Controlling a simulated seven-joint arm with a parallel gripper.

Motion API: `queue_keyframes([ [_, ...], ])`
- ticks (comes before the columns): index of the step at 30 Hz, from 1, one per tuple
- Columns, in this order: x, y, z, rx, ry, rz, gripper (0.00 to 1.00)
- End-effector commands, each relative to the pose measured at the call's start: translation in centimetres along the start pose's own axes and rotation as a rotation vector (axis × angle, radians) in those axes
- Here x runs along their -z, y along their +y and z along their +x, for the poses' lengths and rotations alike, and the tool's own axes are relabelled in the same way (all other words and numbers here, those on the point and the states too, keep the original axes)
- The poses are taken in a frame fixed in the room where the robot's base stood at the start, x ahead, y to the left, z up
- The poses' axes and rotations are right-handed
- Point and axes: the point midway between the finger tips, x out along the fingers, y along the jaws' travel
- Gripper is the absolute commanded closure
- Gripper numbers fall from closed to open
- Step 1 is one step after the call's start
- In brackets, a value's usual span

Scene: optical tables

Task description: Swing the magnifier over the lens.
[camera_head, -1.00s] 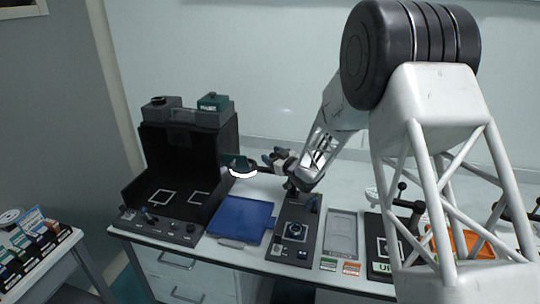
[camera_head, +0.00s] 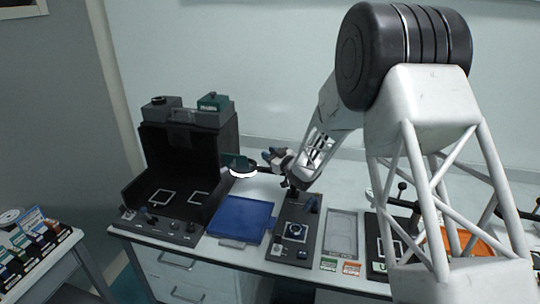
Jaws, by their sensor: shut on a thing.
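The magnifier (camera_head: 243,173) is a dark head with a bright white underside, at the left end of a thin dark arm. It hangs over the back of the table, between the black box and the station. The lens (camera_head: 296,231) is a small round piece with a blue rim on the dark station plate (camera_head: 283,252), to the right of and nearer than the magnifier head. My gripper (camera_head: 268,158) is at the magnifier's arm, just right of its head, and is shut on the magnifier. The exact contact is small and partly hidden by my wrist.
A blue tray (camera_head: 240,218) lies left of the station. An open black box (camera_head: 190,155) with white outlined squares stands further left. A grey tray (camera_head: 342,235) lies right of the station, then another dark station and an orange bin (camera_head: 470,243), partly behind my arm.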

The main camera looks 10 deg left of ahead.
Motion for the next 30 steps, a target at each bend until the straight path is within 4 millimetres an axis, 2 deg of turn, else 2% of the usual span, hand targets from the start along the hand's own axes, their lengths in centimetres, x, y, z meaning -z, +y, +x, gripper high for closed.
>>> queue_keyframes([
  [14,0.2,-0.5,-0.4,0.067,0.014,-0.001,1.0],
  [23,0.4,-1.9,-1.4,0.236,0.046,0.0,1.0],
  [30,0.6,-3.1,-2.9,0.43,0.084,-0.001,1.0],
])
